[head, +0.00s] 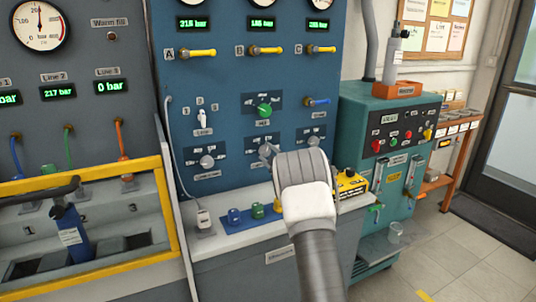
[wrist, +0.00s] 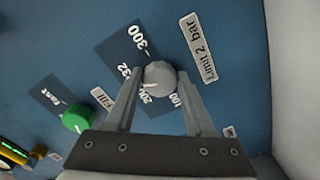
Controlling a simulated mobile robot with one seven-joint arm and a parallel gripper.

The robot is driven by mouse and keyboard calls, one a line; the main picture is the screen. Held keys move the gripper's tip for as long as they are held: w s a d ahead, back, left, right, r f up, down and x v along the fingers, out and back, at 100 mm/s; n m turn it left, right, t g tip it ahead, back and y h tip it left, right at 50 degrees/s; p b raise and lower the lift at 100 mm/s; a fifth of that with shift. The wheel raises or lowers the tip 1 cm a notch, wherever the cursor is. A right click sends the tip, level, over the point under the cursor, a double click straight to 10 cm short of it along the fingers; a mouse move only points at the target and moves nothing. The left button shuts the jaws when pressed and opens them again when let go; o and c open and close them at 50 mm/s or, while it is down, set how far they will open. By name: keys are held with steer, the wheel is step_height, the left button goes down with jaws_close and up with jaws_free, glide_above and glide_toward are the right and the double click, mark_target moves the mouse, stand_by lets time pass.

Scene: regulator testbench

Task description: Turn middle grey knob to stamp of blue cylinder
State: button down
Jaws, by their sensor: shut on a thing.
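The middle grey knob (wrist: 160,77) sits on a dark scale plate with a "Limit 2 bar" label beside it in the wrist view. My gripper (wrist: 161,80) is shut on it, one finger on each side. The knob's white mark points to the lower left in that view, near the 200 marking. In the head view, my gripper (head: 269,151) is at the middle plate, and my arm covers part of that area.
A green knob (head: 264,110) is above the middle plate, with another grey knob (head: 207,161) to the left and one (head: 316,142) to the right. A yellow box (head: 350,184) is right of my arm.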

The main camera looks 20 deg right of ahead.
steer(key=shift+m, duration=0.6)
steer(key=shift+c, duration=1.3)
jaws_free()
steer(key=shift+s, duration=0.1)
steer(key=s+p, duration=0.1)
steer(key=s, duration=1.6)
steer(key=shift+s+d, duration=0.15)
steer(key=shift+d, duration=0.15)
